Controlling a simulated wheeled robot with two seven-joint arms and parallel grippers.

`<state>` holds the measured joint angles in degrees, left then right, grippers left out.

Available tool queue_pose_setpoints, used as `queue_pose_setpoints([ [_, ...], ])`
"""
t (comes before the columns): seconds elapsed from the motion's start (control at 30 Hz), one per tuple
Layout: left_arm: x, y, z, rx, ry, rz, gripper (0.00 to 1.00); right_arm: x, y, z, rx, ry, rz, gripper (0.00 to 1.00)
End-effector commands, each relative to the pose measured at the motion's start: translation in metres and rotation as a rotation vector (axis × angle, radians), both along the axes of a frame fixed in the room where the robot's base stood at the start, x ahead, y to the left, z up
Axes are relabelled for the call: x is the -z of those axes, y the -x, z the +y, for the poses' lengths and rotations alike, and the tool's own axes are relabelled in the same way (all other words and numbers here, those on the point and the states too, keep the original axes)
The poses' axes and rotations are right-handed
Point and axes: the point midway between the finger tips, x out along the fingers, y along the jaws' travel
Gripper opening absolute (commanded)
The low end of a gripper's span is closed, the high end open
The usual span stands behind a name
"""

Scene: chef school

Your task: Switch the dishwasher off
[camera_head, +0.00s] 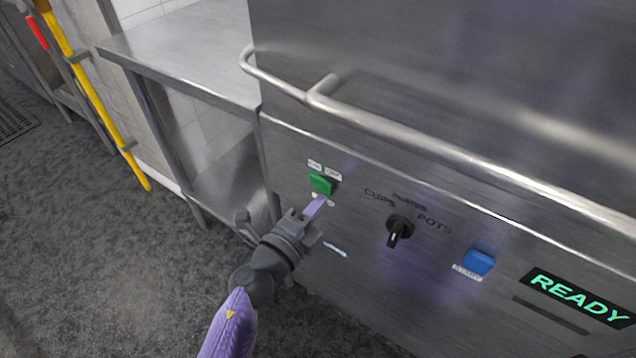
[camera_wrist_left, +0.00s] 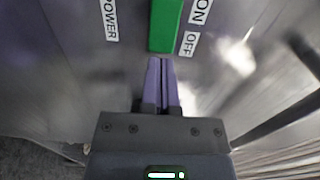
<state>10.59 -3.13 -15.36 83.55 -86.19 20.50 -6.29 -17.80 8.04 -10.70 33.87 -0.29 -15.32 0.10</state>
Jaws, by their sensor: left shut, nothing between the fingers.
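The steel dishwasher (camera_head: 360,272) fills the right of the head view. Its display (camera_head: 578,297) reads READY in green. A green power switch (camera_head: 322,184) sits on its front panel; it also shows in the left wrist view (camera_wrist_left: 165,25), between the POWER label and the ON and OFF labels. My left gripper (camera_head: 316,204) is shut and empty, its purple fingertips just below the green switch. In the wrist view its fingertips (camera_wrist_left: 160,62) are at the switch's lower end, by the OFF label; I cannot tell whether they touch. My right gripper is not in view.
A black knob (camera_head: 399,230) and a blue start button (camera_head: 479,262) sit right of the switch. A long handle bar (camera_head: 430,153) sticks out above the panel. A steel table (camera_head: 190,55) stands at the left, beside a yellow pipe (camera_head: 95,95). The grey floor at lower left is clear.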

Motion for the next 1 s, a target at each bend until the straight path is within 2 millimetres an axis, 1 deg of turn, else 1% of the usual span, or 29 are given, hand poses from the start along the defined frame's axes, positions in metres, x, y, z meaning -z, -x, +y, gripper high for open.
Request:
queue_pose_setpoints([
  [0.6,0.000,-0.007,-0.005,-0.001,0.001,0.001,0.00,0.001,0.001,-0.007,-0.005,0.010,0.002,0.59],
  [1.0,0.000,-0.012,-0.008,0.000,0.001,0.000,0.00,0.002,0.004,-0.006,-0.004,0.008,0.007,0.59],
])
